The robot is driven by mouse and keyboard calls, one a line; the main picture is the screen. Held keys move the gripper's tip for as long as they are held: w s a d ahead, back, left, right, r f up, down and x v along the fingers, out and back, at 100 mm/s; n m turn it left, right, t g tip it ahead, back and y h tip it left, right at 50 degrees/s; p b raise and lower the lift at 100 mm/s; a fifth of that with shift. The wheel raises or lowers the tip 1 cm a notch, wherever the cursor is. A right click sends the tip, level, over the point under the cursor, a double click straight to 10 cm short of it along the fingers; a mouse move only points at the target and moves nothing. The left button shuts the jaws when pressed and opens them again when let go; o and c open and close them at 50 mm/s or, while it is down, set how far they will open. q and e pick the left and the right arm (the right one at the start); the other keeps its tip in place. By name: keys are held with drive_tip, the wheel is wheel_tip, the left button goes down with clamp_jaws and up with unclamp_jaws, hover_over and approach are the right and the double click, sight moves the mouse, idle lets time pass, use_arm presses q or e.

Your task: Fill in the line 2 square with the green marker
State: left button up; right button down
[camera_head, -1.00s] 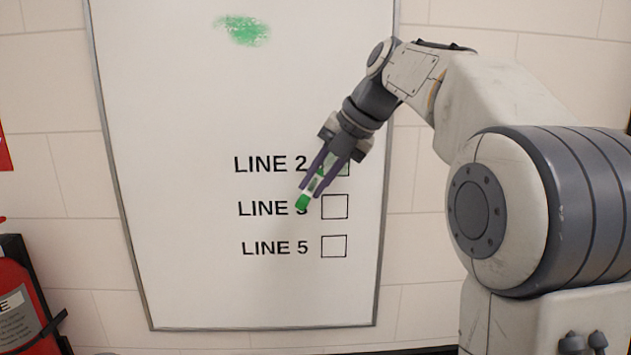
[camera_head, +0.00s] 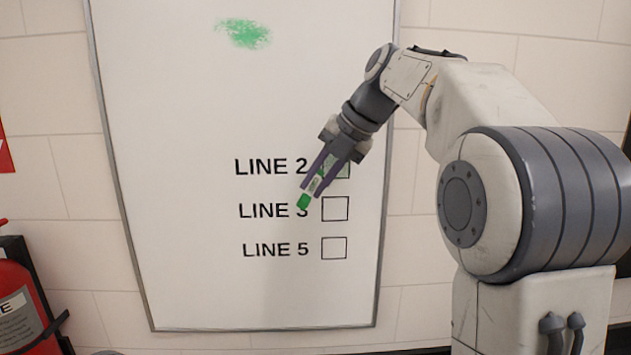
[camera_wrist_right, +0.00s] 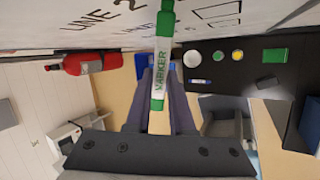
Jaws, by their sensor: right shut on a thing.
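The whiteboard (camera_head: 200,240) carries printed rows LINE 2, LINE 3 and LINE 5. The line 2 square (camera_head: 344,171) is partly hidden behind my right gripper (camera_head: 312,180); its visible part shows pale green. My right gripper is shut on the green marker (camera_head: 303,201), which has a white labelled barrel in the right wrist view (camera_wrist_right: 161,75). In the head view the marker's green end points down and left, over the end of the LINE 3 text. I cannot tell whether the marker touches the board. My left gripper is not in view.
The line 3 square (camera_head: 335,209) and line 5 square (camera_head: 334,248) are empty. A green scribble (camera_head: 244,33) marks the board's top. A red fire extinguisher (camera_head: 18,308) stands at lower left. The wrist view shows a dark table (camera_wrist_right: 222,75) with small items and a chair (camera_wrist_right: 222,116).

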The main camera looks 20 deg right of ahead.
drive_tip(key=shift+s+d, duration=0.95)
drive_tip(key=shift+d, duration=2.3)
drive_tip(key=shift+w+a+r+b, duration=0.2)
drive_tip(key=shift+w+a, duration=0.1)
drive_tip(key=shift+a, duration=0.8)
drive_tip(key=shift+w+a+r+b, duration=0.15)
drive_tip(key=shift+w+a, duration=0.2)
drive_tip(key=shift+a, duration=0.8)
drive_tip(key=shift+w+a+r+b, duration=0.2)
drive_tip(key=shift+w+a, duration=0.1)
drive_tip(key=shift+a, duration=0.8)
drive_tip(key=shift+r+p, duration=0.55)
drive_tip(key=shift+r, duration=0.05)
drive_tip(key=shift+s+d+f, duration=0.1)
drive_tip(key=shift+s+d, duration=0.1)
drive_tip(key=shift+d, duration=0.8)
drive_tip(key=d, duration=0.2)
drive_tip(key=s+d, duration=0.1)
drive_tip(key=d, duration=0.1)
drive_tip(key=shift+s+d, duration=0.2)
drive_tip(key=shift+d, duration=0.15)
drive_tip(key=shift+b, duration=0.3)
